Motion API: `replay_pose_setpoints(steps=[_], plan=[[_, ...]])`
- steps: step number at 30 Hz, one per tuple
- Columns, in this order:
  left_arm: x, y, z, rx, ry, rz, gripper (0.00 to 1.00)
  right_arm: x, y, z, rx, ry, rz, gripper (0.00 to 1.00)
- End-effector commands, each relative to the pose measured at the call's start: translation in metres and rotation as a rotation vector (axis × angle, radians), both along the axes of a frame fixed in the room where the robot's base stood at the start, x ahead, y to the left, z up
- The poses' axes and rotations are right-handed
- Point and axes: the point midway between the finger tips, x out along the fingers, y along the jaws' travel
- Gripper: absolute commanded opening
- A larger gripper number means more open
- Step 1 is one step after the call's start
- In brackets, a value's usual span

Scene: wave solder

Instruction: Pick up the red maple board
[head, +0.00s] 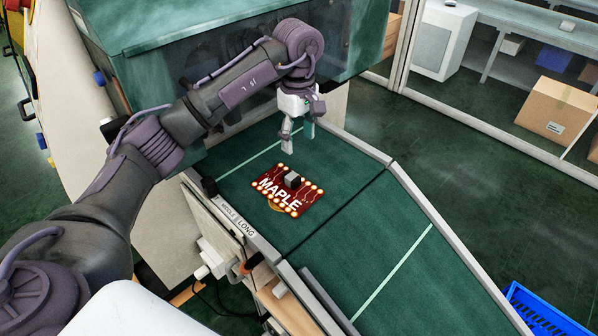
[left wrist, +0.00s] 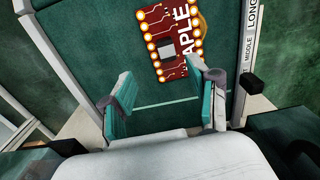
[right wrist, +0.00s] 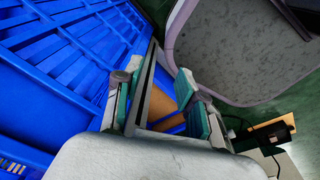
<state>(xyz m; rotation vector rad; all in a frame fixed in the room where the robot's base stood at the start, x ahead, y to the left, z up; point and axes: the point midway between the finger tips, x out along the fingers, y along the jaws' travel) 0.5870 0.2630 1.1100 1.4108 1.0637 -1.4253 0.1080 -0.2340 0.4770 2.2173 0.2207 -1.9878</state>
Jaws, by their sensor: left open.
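The red maple board (head: 288,192) lies flat on the green conveyor belt in the head view, with white MAPLE lettering, round gold pads along its edges and a dark block on top. It also shows in the left wrist view (left wrist: 172,40), beyond the fingertips. My left gripper (head: 298,142) is open and empty, pointing down above the belt, a little behind the board and apart from it. Its spread fingers show in the left wrist view (left wrist: 160,92).
The green conveyor belt (head: 340,222) has raised pale side rails and runs toward the lower right. A machine with a dark hood (head: 170,40) stands behind it. A blue crate (head: 545,312) is at lower right; blue slatted plastic (right wrist: 60,70) is beside my right gripper.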

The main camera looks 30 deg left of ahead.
Motion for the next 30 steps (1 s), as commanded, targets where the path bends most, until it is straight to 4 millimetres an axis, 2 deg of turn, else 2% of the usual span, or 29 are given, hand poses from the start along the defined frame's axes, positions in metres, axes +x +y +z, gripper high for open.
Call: replay_pose_setpoints(steps=[3,5,12,14,17,20,24,30], plan=[[-0.001,0.002,-0.01,0.005,0.006,0.001,0.6,0.008,0.0,0.005,0.0,-0.01,0.0,0.4],[-0.001,0.001,-0.02,0.004,0.008,0.001,0.6,0.004,0.0,0.008,0.0,-0.005,0.0,0.4],[-0.002,0.001,-0.065,0.002,0.006,0.002,0.6,-0.037,-0.002,0.02,-0.003,0.053,0.0,0.4],[-0.002,0.001,-0.074,0.001,0.005,0.002,0.6,-0.041,-0.002,0.022,-0.005,0.059,0.0,0.4],[-0.001,0.001,-0.082,0.002,0.002,0.002,0.6,-0.039,-0.002,0.023,-0.004,0.056,0.0,0.4],[-0.002,0.001,-0.087,0.001,0.004,0.001,0.6,-0.026,-0.001,0.028,-0.003,0.039,0.0,0.4],[-0.003,0.001,-0.104,0.001,0.008,0.003,0.6,-0.008,0.0,0.046,0.0,0.01,0.0,0.4],[-0.003,0.002,-0.132,0.001,0.004,0.002,0.6,-0.009,0.0,0.055,0.001,0.011,0.0,0.4]])
